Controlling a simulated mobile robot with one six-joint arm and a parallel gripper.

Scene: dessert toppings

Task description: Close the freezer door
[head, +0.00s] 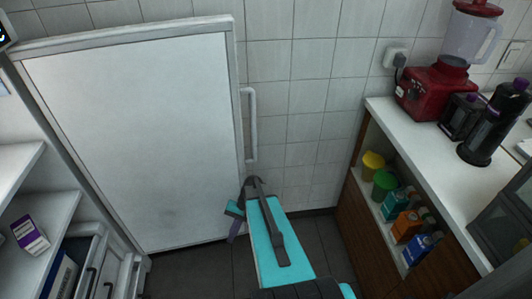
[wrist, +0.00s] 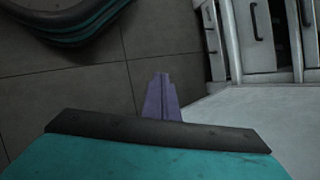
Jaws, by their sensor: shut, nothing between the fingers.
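The freezer door (head: 135,130) stands wide open, a large white panel filling the left half of the head view. Its handle (head: 251,125) is a white vertical bar on the right edge. The freezer's open inside shows at the far left, with shelves (head: 40,160) and drawers (head: 95,270). My gripper (head: 234,228) is by the lower right edge of the door, its purple fingers shut and empty. The fingers also show in the wrist view (wrist: 162,97), beside a white surface (wrist: 255,120) that looks like the door. I cannot tell whether they touch it.
A counter (head: 440,160) stands on the right with a red blender (head: 437,90) and a black bottle (head: 490,125). Several bottles and tubs sit on its lower shelf. A tiled wall is behind. Dark floor (head: 315,240) is clear between door and counter.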

